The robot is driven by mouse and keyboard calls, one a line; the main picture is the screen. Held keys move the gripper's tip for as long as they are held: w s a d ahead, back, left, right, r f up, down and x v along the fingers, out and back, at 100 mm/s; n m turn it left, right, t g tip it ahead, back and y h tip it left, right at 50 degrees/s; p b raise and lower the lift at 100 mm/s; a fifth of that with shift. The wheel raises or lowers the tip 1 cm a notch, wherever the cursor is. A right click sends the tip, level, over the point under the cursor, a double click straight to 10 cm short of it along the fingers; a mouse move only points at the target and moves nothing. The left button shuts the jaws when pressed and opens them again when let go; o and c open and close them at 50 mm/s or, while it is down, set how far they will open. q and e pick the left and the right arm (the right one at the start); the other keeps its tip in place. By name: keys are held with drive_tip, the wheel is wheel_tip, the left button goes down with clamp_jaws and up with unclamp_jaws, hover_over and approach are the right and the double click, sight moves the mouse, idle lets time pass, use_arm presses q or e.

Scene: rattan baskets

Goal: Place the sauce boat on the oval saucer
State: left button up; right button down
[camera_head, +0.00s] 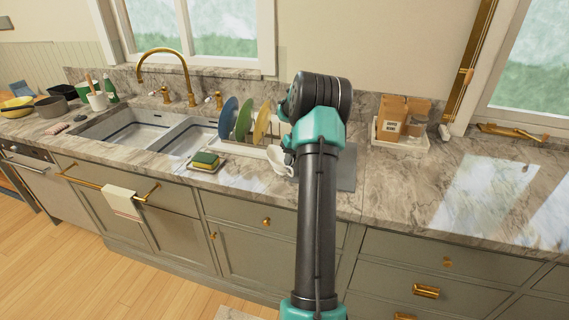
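A small white vessel, which looks like the sauce boat (278,161), is at the counter just in front of the dish rack. My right arm reaches up the middle of the view and bends over at a black wrist joint. My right gripper (288,147) is small and partly hidden by that arm, right beside the top of the white vessel. I cannot tell whether its fingers are around the vessel, or whether the vessel is lifted. I cannot make out the oval saucer; the arm covers part of the counter there. My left gripper is not in view.
A dish rack with blue, green and yellow plates (262,122) stands behind the vessel. A sponge (205,160) lies left of it, near the sink (135,130). A dark grey mat (346,170) lies right of the arm. A white tray (400,143) holds brown packages. The right counter is clear.

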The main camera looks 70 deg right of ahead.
wheel_tip(320, 180, up, 2)
drive_tip(key=shift+a+r, duration=0.15)
drive_tip(key=shift+r, duration=0.65)
drive_tip(key=s+a, duration=0.2)
drive_tip(key=a, duration=0.3)
drive_tip(key=s+a+r, duration=0.1)
drive_tip(key=s+a, duration=0.1)
drive_tip(key=a, duration=0.2)
drive_tip(key=s+a, duration=0.1)
drive_tip(key=a, duration=0.4)
drive_tip(key=shift+s+a+r, duration=0.15)
drive_tip(key=shift+s+a, duration=0.2)
drive_tip(key=shift+s, duration=0.05)
